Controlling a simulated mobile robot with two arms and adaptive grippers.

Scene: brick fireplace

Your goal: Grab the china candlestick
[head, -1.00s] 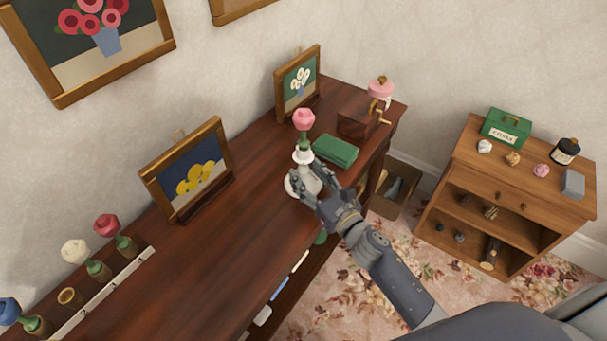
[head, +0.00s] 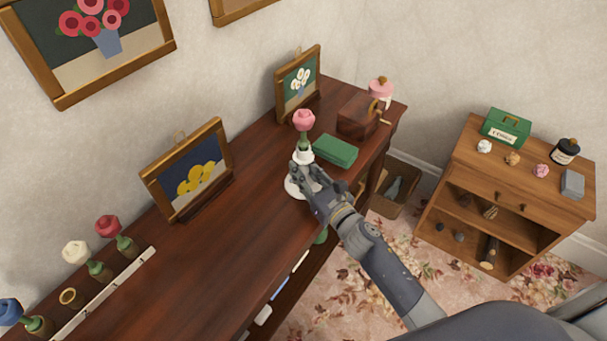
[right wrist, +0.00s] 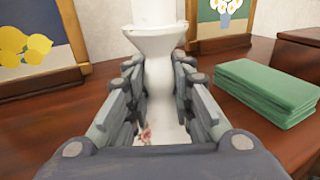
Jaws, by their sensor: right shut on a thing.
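The white china candlestick (head: 303,157) stands upright on the dark wooden mantel-like top (head: 215,243), with a pink flower on a green stem (head: 304,121) in its top. My right gripper (head: 304,176) is shut on the candlestick's stem, just below its cup. In the right wrist view the candlestick (right wrist: 157,75) rises between the two fingers (right wrist: 160,105), which close on it from both sides. Part of the base is hidden behind the gripper. My left gripper is not in view.
A folded green cloth (head: 335,151) lies close to the right of the candlestick. A brown box with a crank (head: 360,118) stands beyond it. Framed pictures (head: 188,170) (head: 298,84) stand along the wall. Several flower holders (head: 98,270) sit at lower left.

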